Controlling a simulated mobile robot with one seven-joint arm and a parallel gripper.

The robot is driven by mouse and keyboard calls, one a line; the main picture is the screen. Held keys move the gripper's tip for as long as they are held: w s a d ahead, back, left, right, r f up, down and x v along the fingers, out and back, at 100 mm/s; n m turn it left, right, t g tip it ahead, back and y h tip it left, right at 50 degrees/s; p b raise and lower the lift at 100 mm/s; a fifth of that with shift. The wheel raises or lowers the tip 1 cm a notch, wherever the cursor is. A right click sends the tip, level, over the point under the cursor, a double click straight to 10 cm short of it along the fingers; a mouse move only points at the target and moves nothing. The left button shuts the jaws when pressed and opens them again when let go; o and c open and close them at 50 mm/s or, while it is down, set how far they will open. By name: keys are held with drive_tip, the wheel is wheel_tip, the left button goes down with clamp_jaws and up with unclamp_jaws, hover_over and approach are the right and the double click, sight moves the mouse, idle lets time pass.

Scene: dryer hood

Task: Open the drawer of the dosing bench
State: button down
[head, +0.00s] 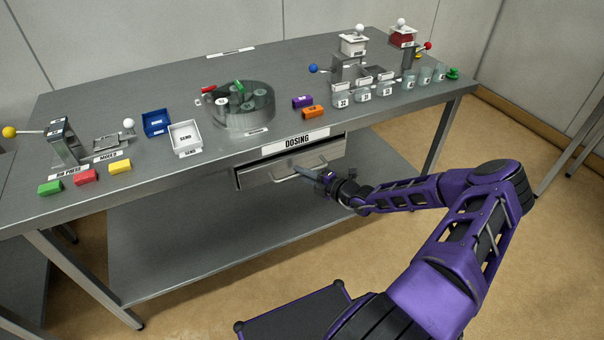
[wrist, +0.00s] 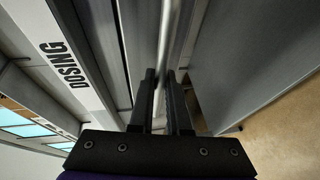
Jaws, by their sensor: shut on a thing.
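The dosing bench (head: 170,80) is a grey metal table with a white DOSING label (head: 296,141) on its front edge; the label also shows in the wrist view (wrist: 65,65). Under the label is a grey drawer (head: 255,177) with a long bar handle (head: 283,178). The drawer front looks close to the bench frame, and I cannot tell whether it stands out slightly. My gripper (head: 298,168) reaches the handle from the right. In the wrist view its two dark fingers (wrist: 167,75) are shut on the handle bar (wrist: 165,40). The drawer's inside is hidden.
On the bench top stand a round carousel (head: 240,106), a white tray (head: 186,138), a blue tray (head: 155,122), coloured blocks, several labelled cups and dispensers with ball levers. A lower shelf (head: 200,230) lies under the drawer. The floor before the bench is clear.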

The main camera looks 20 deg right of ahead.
drive_tip(key=s+p, duration=0.7)
drive_tip(key=s, duration=1.5)
drive_tip(key=shift+s+d+p, duration=0.15)
drive_tip(key=shift+d+p, duration=0.25)
drive_tip(key=c, duration=0.9)
unclamp_jaws()
drive_tip(key=shift+s, duration=0.1)
drive_tip(key=v, duration=1.7)
drive_tip(key=shift+s+r, duration=0.1)
drive_tip(key=shift+r, duration=0.1)
